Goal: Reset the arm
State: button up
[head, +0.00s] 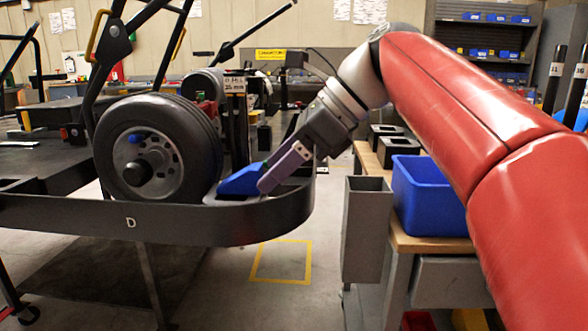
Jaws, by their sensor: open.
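My red arm reaches in from the right. My gripper (268,178) points down and left above the curved black bumper (180,224) marked D. Its fingers show as a purple-grey shape; they are open. A blue wedge-like piece (239,181) rests on the bumper beside the fingertips. Whether the fingers touch it I cannot tell. A wheel with a black tyre (112,126) and a blue-tipped hub stands just left of the blue piece.
On the right, a wooden bench (440,246) holds a blue bin (430,195) and dark blocks. A tall grey box (365,230) hangs at its left end. A yellow square (256,262) marks free floor between bench and kart. Black kart bars rise upper left.

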jog(key=s+d+f+n+t+h, duration=0.1)
jog(key=s+d+f+n+h, duration=0.2)
jog(key=f, duration=0.6)
jog(key=s+d+f+n+t+h, duration=0.2)
jog(key=s+d+f+n+h, duration=0.1)
jog(key=s+d+f+n, duration=0.3)
jog(key=s+d+f+n+t+h, duration=0.1)
jog(key=s+d+f+n, duration=0.3)
jog(key=d+f+n, duration=0.4)
notch_tip(320, 180, down, 6)
jog(key=shift+s+d+r+n+t+h, duration=0.2)
jog(key=shift+s+r+n+t+h, duration=0.1)
jog(key=shift+n+h, duration=0.55)
